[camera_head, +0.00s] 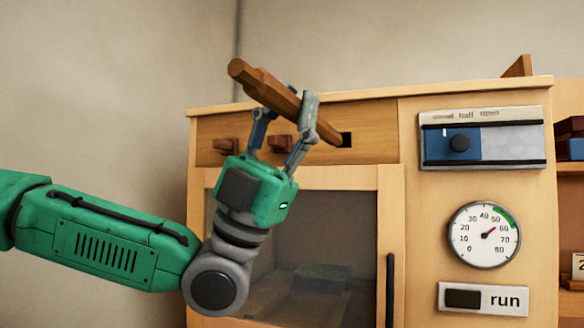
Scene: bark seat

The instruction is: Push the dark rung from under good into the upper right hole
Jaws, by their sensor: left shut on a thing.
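My left gripper (285,118) is raised in front of the cabinet's upper panel, shut on a dark brown rung (262,85). The rung is tilted, its thick end up to the left and its other end down to the right. That lower right end is close beside a dark square hole (346,139) in the panel; I cannot tell whether it touches or enters it. Two similar brown pegs, one at the left (226,146) and one in the middle (280,143), stick out of the same panel. No label reading "good" shows. My right gripper is not in view.
The light wood cabinet (390,182) has a glass door with a black handle (390,290). To its right are a slider box (482,138), a round gauge (484,235) and a "run" plate (484,299). Shelves with dark blocks (569,138) stand at the right edge.

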